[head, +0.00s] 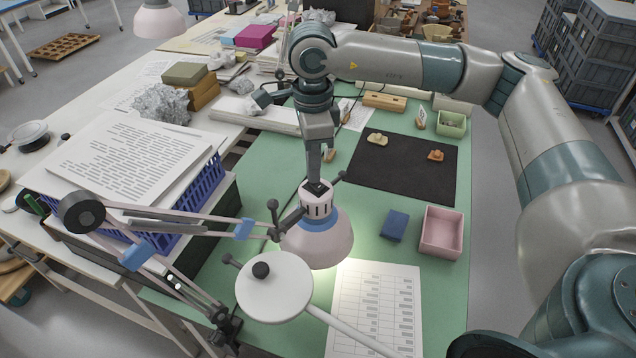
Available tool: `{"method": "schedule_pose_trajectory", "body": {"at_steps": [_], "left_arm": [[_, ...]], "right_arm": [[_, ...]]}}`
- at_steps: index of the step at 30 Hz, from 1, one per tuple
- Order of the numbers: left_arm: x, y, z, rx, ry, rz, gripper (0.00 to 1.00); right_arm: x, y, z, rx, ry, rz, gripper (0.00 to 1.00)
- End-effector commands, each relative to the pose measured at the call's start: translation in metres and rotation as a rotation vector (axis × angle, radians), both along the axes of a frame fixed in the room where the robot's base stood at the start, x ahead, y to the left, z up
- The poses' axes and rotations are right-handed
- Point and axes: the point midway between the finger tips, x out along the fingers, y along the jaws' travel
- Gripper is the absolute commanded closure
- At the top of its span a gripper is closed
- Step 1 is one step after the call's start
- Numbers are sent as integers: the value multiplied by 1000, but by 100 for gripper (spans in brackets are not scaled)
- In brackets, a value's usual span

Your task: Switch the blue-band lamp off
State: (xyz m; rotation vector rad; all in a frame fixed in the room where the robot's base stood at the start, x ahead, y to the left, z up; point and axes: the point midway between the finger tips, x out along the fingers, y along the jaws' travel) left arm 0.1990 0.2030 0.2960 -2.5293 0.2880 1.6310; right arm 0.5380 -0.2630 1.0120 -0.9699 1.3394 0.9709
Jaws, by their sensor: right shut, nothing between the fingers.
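The blue-band lamp (318,243) has a pale pink shade with a blue band around its neck and a white slotted cap on top. It hangs over the green mat (285,190) on a jointed arm with blue clips. A bright patch on the mat and sheet below its rim suggests it is lit. My right gripper (317,184) comes down from above, shut and empty, with its fingertips at the top of the lamp's cap. I cannot tell whether they touch it. The switch is hidden or too small to make out. My left gripper is not in view.
A round white head with a black knob (275,290) stands close in front of the lamp. A blue box (395,226), a pink tray (441,232) and a printed sheet (376,305) lie to the right. Sherds lie on a black pad (405,180). A blue crate (205,190) stands left.

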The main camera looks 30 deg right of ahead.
Motion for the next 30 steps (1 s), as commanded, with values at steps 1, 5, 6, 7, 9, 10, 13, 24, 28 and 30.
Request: {"method": "schedule_pose_trajectory", "body": {"at_steps": [1, 5, 6, 7, 9, 10, 13, 24, 28, 30], "left_arm": [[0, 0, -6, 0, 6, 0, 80], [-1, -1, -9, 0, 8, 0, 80], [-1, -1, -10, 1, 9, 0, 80], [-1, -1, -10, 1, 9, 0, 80], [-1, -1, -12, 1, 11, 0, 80], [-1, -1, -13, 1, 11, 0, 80], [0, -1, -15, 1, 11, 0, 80], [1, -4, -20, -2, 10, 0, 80], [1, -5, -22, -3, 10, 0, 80], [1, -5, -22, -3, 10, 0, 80]], "right_arm": [[0, 0, -4, 0, 0, 0, 100], [0, 0, -7, 0, 0, 0, 100], [0, 0, -8, 0, 0, 0, 100], [0, 0, -8, 0, 0, 0, 100], [0, 0, -10, 0, 0, 0, 100], [0, 0, -11, 0, 0, 0, 100], [0, 0, -13, 0, 0, 0, 100], [0, 0, -19, -1, 1, 0, 100], [0, 0, -21, 0, 2, 0, 100], [0, 0, -22, -1, 1, 0, 100]]}}
